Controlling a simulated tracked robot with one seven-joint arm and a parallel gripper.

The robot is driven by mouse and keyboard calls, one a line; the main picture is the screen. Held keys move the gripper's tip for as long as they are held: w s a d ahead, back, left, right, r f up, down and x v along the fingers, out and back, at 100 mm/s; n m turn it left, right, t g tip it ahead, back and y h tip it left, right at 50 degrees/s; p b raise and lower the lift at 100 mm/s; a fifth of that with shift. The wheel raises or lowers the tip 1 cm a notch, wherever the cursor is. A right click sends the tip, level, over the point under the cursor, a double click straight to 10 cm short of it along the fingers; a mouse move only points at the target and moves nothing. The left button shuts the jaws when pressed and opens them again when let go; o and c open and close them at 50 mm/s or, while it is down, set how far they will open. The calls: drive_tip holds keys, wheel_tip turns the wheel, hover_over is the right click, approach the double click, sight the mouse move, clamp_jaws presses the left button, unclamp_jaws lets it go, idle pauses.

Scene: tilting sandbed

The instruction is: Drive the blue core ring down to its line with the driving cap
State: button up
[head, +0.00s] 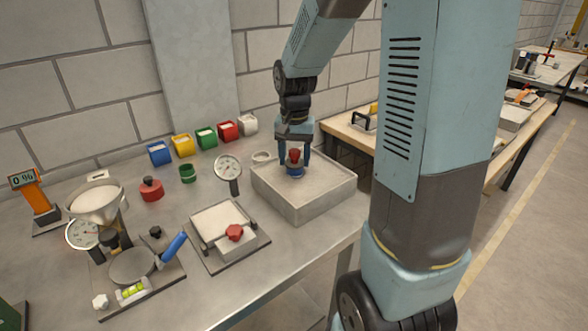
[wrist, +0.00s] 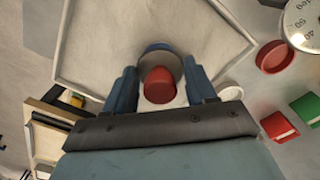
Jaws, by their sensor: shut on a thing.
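The blue core ring (head: 295,174) is at the sandbed (head: 315,205), in the grey box on the bench. The driving cap (head: 295,155), with a red knob, sits over it. My gripper (head: 294,163) reaches down from above and is shut on the cap. In the wrist view the cap's red knob (wrist: 158,88) and grey disc lie between my two blue fingers (wrist: 160,78). A blue edge of the ring (wrist: 156,47) shows beyond the disc. The ring's line and how deep the ring sits cannot be made out.
A dial gauge (head: 229,170) stands left of the sandbed. A small tray with a red knob (head: 235,232) is close in front left. Coloured bins (head: 206,137), a green ring (head: 188,173) and a red lidded pot (head: 151,189) stand farther left. A funnel (head: 97,203) is at far left.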

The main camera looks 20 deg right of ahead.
drive_tip(key=shift+r, duration=3.45)
